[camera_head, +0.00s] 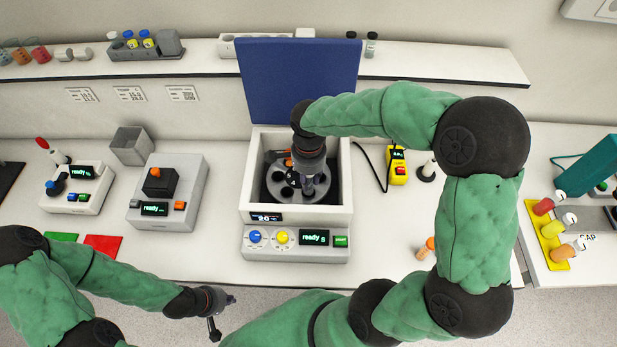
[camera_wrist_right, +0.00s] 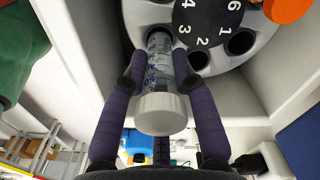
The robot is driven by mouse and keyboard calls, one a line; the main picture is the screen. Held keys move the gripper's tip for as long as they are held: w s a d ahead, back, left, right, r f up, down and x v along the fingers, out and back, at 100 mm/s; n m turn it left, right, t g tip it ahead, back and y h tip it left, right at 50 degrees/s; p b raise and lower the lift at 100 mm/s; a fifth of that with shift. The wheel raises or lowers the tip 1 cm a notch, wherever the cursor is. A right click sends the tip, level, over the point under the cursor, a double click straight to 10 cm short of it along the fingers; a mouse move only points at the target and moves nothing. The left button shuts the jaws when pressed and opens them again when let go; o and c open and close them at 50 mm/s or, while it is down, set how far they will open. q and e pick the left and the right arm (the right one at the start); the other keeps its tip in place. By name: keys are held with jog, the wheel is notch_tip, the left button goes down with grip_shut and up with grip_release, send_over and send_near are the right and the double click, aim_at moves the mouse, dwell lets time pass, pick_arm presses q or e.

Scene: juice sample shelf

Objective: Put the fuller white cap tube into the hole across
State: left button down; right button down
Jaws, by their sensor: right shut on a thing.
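The white cap tube (camera_wrist_right: 160,62) is clear, with its white cap (camera_wrist_right: 162,114) toward the right wrist camera. My right gripper (camera_head: 308,190) is shut on it inside the open centrifuge (camera_head: 343,190); its fingers also show in the right wrist view (camera_wrist_right: 163,85). The tube's far end is at a hole of the grey rotor (camera_wrist_right: 265,22); I cannot tell how deep it sits. Dark empty holes (camera_wrist_right: 240,42) show beside it. The black numbered hub (camera_wrist_right: 207,18) is partly cut off. My left gripper (camera_head: 222,312) is open and empty in front of the bench.
The blue lid (camera_head: 300,80) stands raised behind the chamber. An orange part (camera_wrist_right: 288,9) shows at the rotor. The display (camera_head: 314,238) reads ready. Other devices (camera_head: 168,190) stand left; a yellow meter (camera_head: 398,168) and yellow rack (camera_head: 553,248) stand right. Chamber walls are close around my right gripper.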

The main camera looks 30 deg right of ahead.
jog(key=c, duration=0.9)
grip_release()
notch_tip(320, 180, up, 12)
